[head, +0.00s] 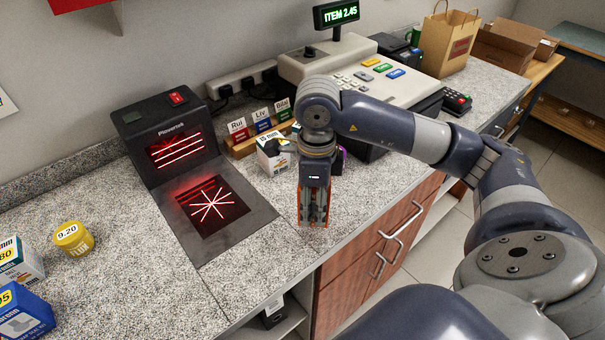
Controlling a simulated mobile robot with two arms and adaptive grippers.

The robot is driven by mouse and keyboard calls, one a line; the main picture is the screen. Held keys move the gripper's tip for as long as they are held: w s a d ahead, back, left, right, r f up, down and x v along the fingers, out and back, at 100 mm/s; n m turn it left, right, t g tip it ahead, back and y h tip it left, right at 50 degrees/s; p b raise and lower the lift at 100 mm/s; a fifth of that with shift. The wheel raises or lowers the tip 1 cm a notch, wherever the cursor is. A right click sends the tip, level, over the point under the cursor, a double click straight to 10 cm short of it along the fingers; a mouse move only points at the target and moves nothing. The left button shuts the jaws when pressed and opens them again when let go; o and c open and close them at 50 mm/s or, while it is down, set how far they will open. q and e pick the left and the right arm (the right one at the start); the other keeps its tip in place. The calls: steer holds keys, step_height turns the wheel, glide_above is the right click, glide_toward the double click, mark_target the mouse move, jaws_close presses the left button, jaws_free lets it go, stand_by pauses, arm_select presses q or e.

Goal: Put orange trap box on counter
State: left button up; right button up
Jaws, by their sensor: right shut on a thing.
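My right gripper (314,212) points down over the front part of the speckled counter (270,245). It is shut on the orange trap box (301,218). Only thin orange edges of the box show at both sides of the fingers; the gripper hides most of it. The box is at or just above the counter top near its front edge; I cannot tell whether it touches. My left gripper is not in view.
A scanner (168,145) with red light lines stands left of the gripper. A white box (273,155) and a card holder (250,145) stand just behind. A cash register (340,65) is farther back. A yellow tub (73,238) and a blue box (25,312) are at left.

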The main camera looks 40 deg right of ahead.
steer(key=w+d+p, duration=0.1)
steer(key=w, duration=0.2)
steer(key=w+d+p, duration=0.1)
steer(key=w, duration=0.3)
steer(key=w+d+p, duration=0.1)
steer(key=w, duration=0.2)
steer(key=shift+w+d+f, duration=0.2)
steer(key=shift+w+f, duration=0.2)
steer(key=shift+w+d+f+p, duration=0.15)
steer(key=shift+w+p, duration=0.15)
steer(key=shift+w, duration=0.15)
steer(key=shift+f+p, duration=0.45)
steer(key=shift+f, duration=0.1)
step_height(320, 180, down, 2)
steer(key=shift+f+p, duration=0.1)
steer(key=shift+p, duration=0.45)
steer(key=shift+f+b, duration=0.3)
steer(key=o, duration=1.2)
steer(key=shift+r, duration=0.1)
